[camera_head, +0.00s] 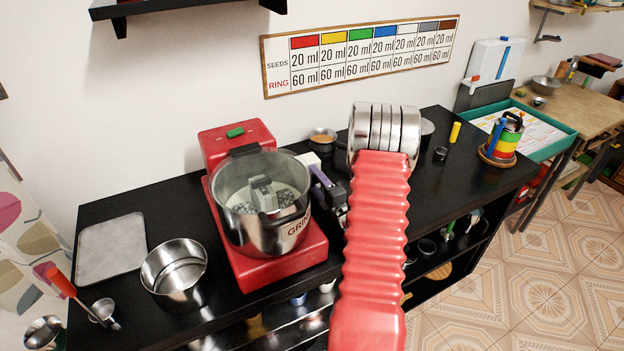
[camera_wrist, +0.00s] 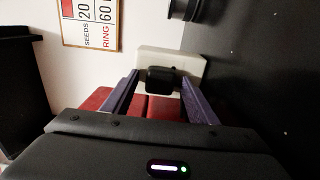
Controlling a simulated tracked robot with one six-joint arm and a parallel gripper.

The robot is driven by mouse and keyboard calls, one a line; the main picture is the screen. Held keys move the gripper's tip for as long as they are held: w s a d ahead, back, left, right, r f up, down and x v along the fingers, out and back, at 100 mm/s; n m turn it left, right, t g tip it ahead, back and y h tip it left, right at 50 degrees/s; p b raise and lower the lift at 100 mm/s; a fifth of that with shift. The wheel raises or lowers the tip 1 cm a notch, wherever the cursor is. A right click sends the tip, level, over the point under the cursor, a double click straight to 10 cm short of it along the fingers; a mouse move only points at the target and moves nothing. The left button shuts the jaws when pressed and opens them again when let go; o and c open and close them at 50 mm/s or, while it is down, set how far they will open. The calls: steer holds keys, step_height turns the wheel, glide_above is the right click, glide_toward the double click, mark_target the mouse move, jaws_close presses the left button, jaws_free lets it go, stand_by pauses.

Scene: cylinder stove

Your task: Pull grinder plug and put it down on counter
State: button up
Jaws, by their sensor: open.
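The red grinder (camera_head: 310,262) with its steel pot (camera_head: 265,225) stands on the black counter (camera_head: 465,180). In the wrist view, a black plug (camera_wrist: 160,79) sits against an off-white socket block (camera_wrist: 196,64). My gripper (camera_wrist: 160,77) is open, with its purple fingers on either side of the plug. I see gaps between the fingers and the plug. In the head view, my gripper (camera_head: 323,185) is beside the grinder's right side, low over the counter. The plug is hidden there behind my gripper, and only a pale bit of the block shows.
A steel pot (camera_head: 174,272) and a grey tray (camera_head: 110,248) are left of the grinder. A yellow cylinder (camera_head: 455,132) and a striped stack (camera_head: 502,140) stand to the right. Some counter there is clear.

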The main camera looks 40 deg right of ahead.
mark_target(315, 180)
steer(key=shift+c, duration=0.5)
jaws_close()
steer(key=shift+s+a, duration=0.1)
steer(key=shift+s, duration=0.3)
steer(key=shift+s+a, duration=0.15)
steer(key=shift+s, duration=0.2)
steer(key=shift+v, duration=1.05)
steer(key=shift+s, duration=0.35)
steer(key=shift+s+a, duration=0.15)
steer(key=shift+s, duration=0.2)
